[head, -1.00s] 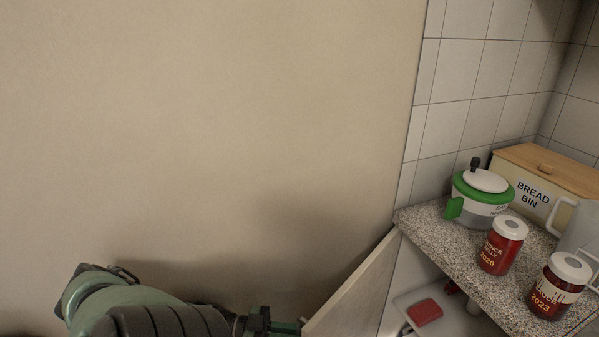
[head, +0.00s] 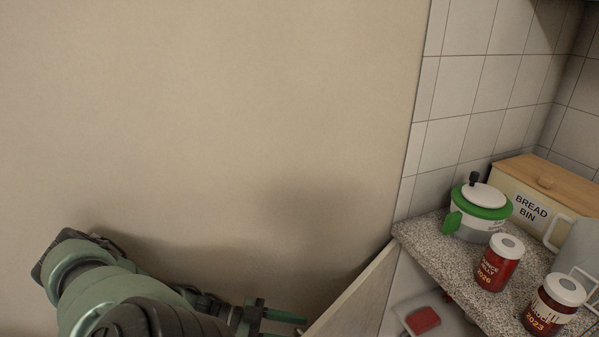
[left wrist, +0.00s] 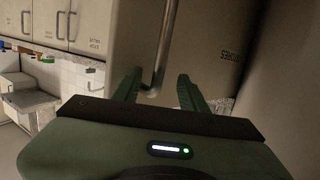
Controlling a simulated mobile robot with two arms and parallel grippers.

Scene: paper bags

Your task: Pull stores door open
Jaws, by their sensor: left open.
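The stores door (head: 352,294) stands ajar in the head view, its pale top edge running from the counter's near corner to the bottom of the picture. In the left wrist view its face (left wrist: 215,75) carries an upside-down "STORES" label and a vertical metal bar handle (left wrist: 164,45). My left gripper (head: 288,325) is by the door's outer end; its tip is partly cut off by the picture's edge. In the left wrist view the open gripper (left wrist: 160,75) has one finger on each side of the handle's end; I cannot tell whether either touches it. My right gripper is not in view.
A speckled counter (head: 422,228) holds a green-and-white pot (head: 478,212), red jars (head: 498,265) and a bread bin (head: 530,190). A plain beige wall (head: 210,120) fills the left side. A red item (head: 424,320) lies inside the cupboard.

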